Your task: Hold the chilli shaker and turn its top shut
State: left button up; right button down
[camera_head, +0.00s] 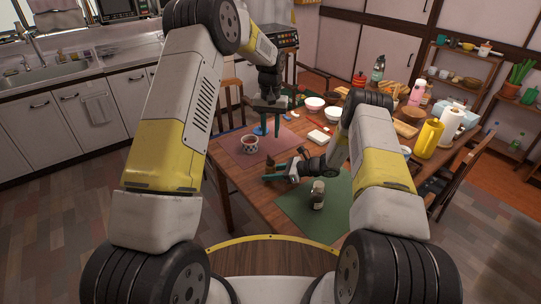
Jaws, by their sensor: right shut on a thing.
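My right gripper (276,171) is low over the table's near side, its fingers pointing left. It is shut on a small dark, reddish thing (283,161), which looks like the chilli shaker. It is mostly hidden by the fingers, and I cannot make out its top. My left gripper (248,124) is higher and farther back, pointing down above the pink mat. Its fingers are spread wide and it looks empty. It is apart from the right gripper.
A small pale bottle with a dark part (318,196) stands on the green mat (297,208). A patterned cup (250,144) stands on the pink mat (274,142).

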aim_at(270, 157)
pick_arm(q)
notch_tip(270, 157, down, 11)
jog(key=n, duration=0.8)
jog(key=shift+f, duration=0.1)
grip_shut()
